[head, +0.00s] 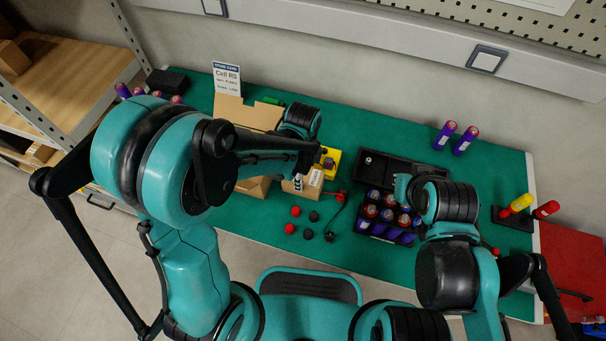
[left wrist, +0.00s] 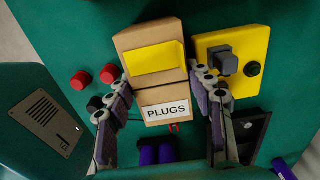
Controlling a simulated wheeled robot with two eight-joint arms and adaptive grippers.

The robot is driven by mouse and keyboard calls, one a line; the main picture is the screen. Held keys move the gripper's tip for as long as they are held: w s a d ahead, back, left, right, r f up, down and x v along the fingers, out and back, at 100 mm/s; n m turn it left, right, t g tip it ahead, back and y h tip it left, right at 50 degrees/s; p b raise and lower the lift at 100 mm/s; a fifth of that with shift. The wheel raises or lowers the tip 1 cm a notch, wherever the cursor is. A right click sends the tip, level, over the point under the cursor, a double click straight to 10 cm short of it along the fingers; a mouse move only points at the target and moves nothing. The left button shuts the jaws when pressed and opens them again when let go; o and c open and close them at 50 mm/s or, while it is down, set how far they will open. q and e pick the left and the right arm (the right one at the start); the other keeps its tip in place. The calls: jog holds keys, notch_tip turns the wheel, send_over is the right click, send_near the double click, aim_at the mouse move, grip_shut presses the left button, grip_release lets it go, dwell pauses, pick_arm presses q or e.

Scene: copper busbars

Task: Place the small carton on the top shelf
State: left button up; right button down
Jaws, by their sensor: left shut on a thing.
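The small carton (left wrist: 152,85) is brown cardboard with a yellow patch and a white PLUGS label. My left gripper (left wrist: 165,84) is shut on it, with one finger along each side. In the head view the carton (head: 302,184) shows partly below my left gripper (head: 312,168), over the green bench. Whether it touches the bench is unclear. The wooden top shelf (head: 70,75) is on a grey metal rack at the left. My right gripper (head: 405,186) is above a black tray of cylinders, its fingers largely hidden.
A larger open carton (head: 245,112) stands behind my left arm. A yellow box with a dark knob (left wrist: 230,62) is right beside the small carton. Red and black caps (head: 294,211) lie in front. Brown boxes (head: 12,57) occupy the shelf's far left; its middle is clear.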

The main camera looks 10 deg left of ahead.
pick_arm(q)
jog(key=shift+f, duration=0.25)
jog(key=o, duration=1.3)
jog(key=shift+r, duration=0.1)
jog(key=shift+r, duration=0.1)
